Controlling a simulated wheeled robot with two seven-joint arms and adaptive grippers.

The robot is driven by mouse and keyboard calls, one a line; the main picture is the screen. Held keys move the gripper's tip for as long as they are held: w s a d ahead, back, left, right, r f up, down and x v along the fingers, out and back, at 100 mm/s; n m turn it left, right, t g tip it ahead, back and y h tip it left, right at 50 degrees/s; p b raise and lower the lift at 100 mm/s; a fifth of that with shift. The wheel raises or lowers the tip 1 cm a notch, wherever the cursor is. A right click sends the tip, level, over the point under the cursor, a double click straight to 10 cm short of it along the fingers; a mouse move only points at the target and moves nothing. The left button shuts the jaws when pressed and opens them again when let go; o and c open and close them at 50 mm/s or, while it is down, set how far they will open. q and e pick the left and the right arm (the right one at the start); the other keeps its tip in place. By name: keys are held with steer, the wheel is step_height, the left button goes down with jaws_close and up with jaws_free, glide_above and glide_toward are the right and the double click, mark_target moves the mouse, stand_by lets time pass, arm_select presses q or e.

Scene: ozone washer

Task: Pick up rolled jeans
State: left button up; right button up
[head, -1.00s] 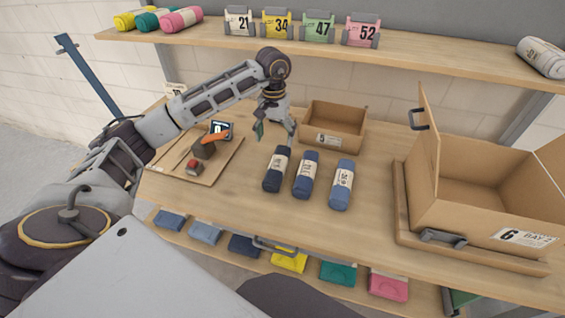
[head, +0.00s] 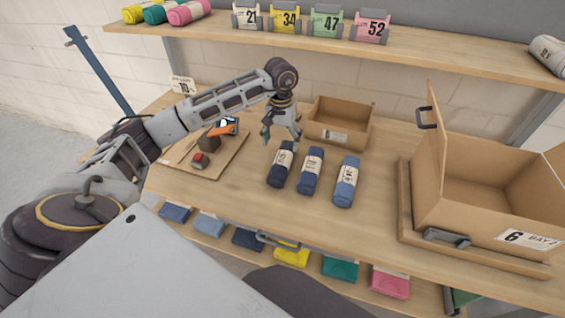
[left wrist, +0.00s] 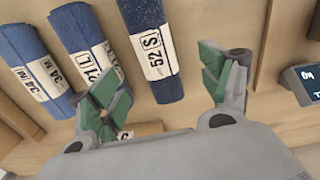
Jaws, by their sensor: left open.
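Three rolled jeans lie side by side on the wooden table: a dark navy roll (head: 281,165), a mid-blue roll (head: 311,171) and a lighter blue roll (head: 345,183), each with a white label band. My left gripper (head: 281,141) is open and empty at the far end of the navy roll, apparently above the table. In the left wrist view, the roll marked 52 S (left wrist: 152,52) lies between the spread green fingertips (left wrist: 165,85) as seen there, not gripped. The other two rolls (left wrist: 85,45) (left wrist: 35,65) lie left of it. My right gripper is not in view.
An open cardboard box (head: 340,122) stands behind the rolls. A larger open box marked 6 (head: 470,220) is at right. A board with small tools (head: 178,163) lies at left. Shelves run above (head: 410,48) and below the table. Bare tabletop lies in front of the rolls.

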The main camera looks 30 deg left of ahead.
mark_target(282, 157)
arm_select(q)
steer(key=shift+f, duration=2.2)
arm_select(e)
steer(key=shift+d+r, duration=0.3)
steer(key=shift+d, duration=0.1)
arm_select(q)
steer(key=shift+f+p, duration=0.1)
steer(key=shift+p, duration=0.2)
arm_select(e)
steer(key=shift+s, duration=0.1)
arm_select(q)
steer(key=shift+s+d+f+p, duration=0.1)
steer(key=shift+d+f+p, duration=0.1)
steer(key=shift+f, duration=0.25)
steer(key=shift+d+f+p, duration=0.1)
steer(key=shift+f+p, duration=0.05)
steer(key=shift+f, duration=1.15)
steer(key=shift+f+p, duration=0.35)
steer(key=shift+f, duration=0.4)
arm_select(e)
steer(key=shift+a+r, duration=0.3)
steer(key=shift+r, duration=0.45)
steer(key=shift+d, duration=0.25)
arm_select(q)
steer(key=shift+c, duration=0.7)
steer(key=c, duration=1.2)
